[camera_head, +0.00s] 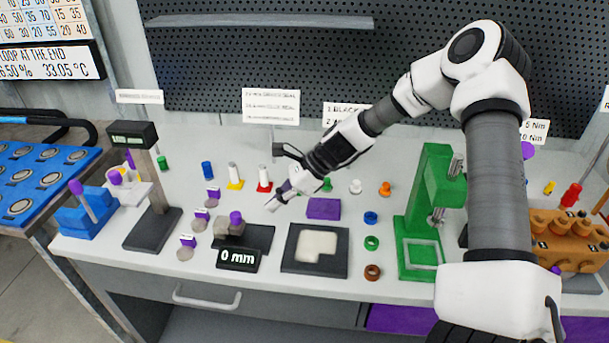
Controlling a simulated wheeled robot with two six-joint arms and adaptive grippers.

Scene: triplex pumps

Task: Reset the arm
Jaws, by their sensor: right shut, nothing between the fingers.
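My right arm (497,180) comes in from the lower right, rises and bends over toward the bench. Its gripper (277,203) is shut and empty, pointing down and left above the middle of the white bench (200,258). It is near the small red-based piece (264,186) and above the dark scale with the "0 mm" display (238,258). Whether it touches anything below is hard to tell. My left gripper is not in view.
A green press (422,205) stands right of centre, partly beside my arm. An orange block (565,235) is at the right. A blue tray (40,180) is at the left. A purple block (323,208) and a dark tray (292,264) lie mid-bench. Perforated panel (270,70) stands behind.

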